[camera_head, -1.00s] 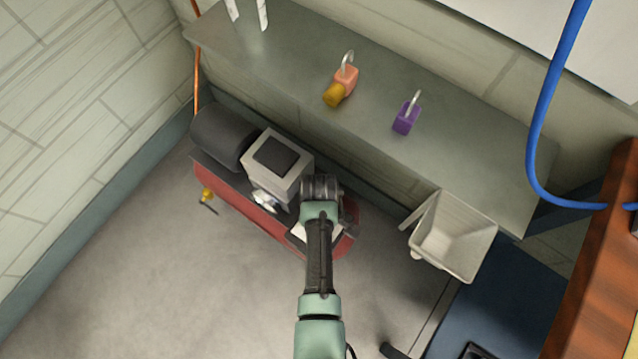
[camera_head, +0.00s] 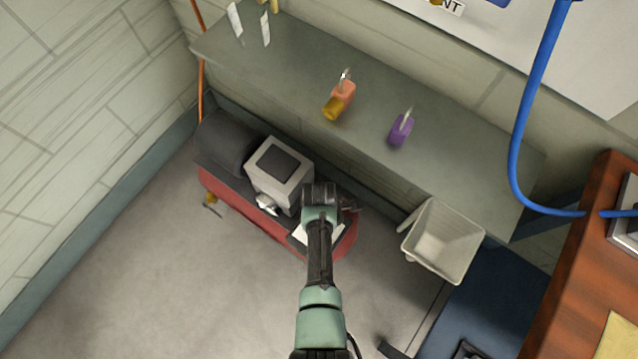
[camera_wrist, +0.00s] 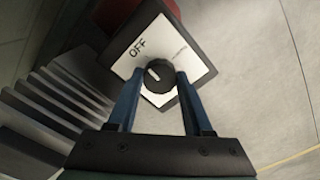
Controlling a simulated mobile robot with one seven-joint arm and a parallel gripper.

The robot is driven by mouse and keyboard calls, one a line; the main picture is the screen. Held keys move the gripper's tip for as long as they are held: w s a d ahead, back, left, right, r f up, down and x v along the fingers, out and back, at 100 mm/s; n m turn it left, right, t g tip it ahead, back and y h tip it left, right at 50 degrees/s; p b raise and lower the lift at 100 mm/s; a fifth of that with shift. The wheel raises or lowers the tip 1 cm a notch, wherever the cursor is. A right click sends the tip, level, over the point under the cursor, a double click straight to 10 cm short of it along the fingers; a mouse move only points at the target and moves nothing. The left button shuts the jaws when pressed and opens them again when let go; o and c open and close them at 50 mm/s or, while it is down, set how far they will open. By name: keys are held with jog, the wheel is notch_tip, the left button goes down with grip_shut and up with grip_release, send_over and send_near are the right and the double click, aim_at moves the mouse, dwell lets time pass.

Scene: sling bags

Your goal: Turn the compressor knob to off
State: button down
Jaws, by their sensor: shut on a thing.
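The compressor (camera_head: 240,210) stands on the floor beneath the shelf, with a red tank, a grey box and a dark cylinder. In the wrist view its black round knob (camera_wrist: 159,76) sits on a white, dark-edged plate (camera_wrist: 150,45) marked OFF at the upper left. Smaller lettering at the upper right is too small to read. A white line on the knob points up and left, towards the OFF side. My gripper (camera_wrist: 158,84) is shut on the knob, one blue finger on each side. In the head view my arm hides the knob and fingertips.
A shelf (camera_head: 300,75) above the compressor holds an orange-yellow padlock (camera_head: 339,100), a purple padlock (camera_head: 401,130) and white tags (camera_head: 265,30). A pale open bin (camera_head: 443,240) is to the right. A blue hose (camera_head: 530,110) hangs at right. The floor at left is clear.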

jog(key=shift+a+n, duration=0.1)
jog(key=shift+n, duration=0.4)
jog(key=shift+c, duration=1.5)
grip_release()
notch_tip(320, 180, up, 13)
jog(key=p, duration=0.5)
